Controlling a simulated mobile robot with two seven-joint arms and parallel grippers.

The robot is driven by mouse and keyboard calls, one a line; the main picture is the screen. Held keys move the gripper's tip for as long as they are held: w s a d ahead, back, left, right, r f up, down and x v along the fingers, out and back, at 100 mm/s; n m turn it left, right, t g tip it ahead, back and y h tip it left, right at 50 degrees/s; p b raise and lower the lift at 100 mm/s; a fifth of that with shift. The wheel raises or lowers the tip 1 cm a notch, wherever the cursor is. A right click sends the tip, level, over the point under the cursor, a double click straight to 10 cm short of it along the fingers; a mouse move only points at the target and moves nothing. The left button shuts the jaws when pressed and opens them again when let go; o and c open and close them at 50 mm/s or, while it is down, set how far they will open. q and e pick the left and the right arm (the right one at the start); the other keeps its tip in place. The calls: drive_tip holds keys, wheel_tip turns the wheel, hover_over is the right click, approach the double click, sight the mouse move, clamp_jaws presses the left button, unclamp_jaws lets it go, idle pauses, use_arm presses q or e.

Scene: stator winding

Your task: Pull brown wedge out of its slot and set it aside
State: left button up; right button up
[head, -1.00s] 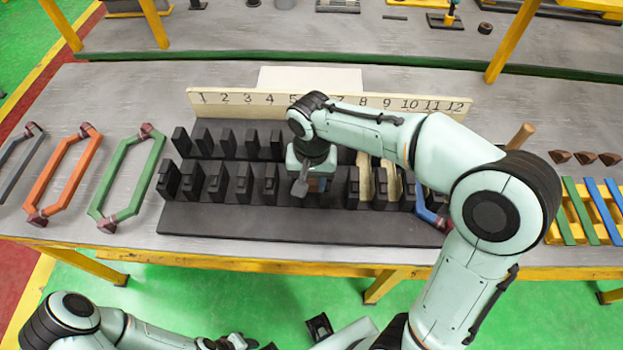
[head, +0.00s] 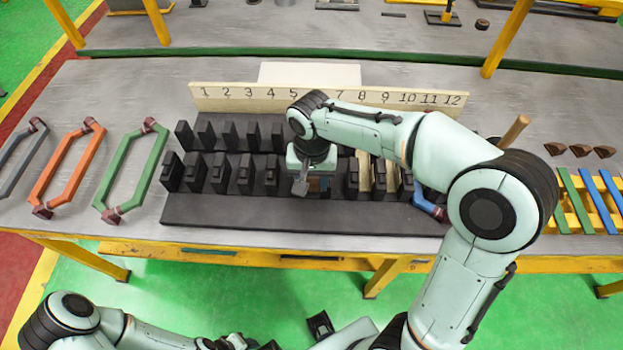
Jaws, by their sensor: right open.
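The black slotted stator block (head: 300,214) lies on the table, with two rows of upright black teeth. My right gripper (head: 314,186) points down over the middle of the block, around the slots below numbers 5 to 7. It is open. A small patch of brown and blue shows at its fingers, but I cannot tell whether this is the brown wedge in its slot. The gripper and wrist hide that slot. My left arm is low at the bottom left, away from the table; its gripper (head: 235,343) is dark and partly cut off.
A number board (head: 225,94) stands behind the block. Cream liners (head: 365,170) and a blue coil (head: 428,206) sit at its right end. Green (head: 131,170), orange (head: 68,165) and grey coils lie left. Loose brown wedges (head: 580,150) and a yellow rack (head: 548,210) are right.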

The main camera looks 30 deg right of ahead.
sight(311, 184)
drive_tip(key=shift+o, duration=0.9)
use_arm(q)
drive_tip(key=w+r+p, duration=0.1)
drive_tip(key=r+p, duration=0.1)
drive_tip(key=shift+w+r, duration=0.3)
drive_tip(key=shift+w, duration=0.05)
use_arm(e)
wheel_tip(311, 184, up, 14)
drive_tip(key=shift+f, duration=0.25)
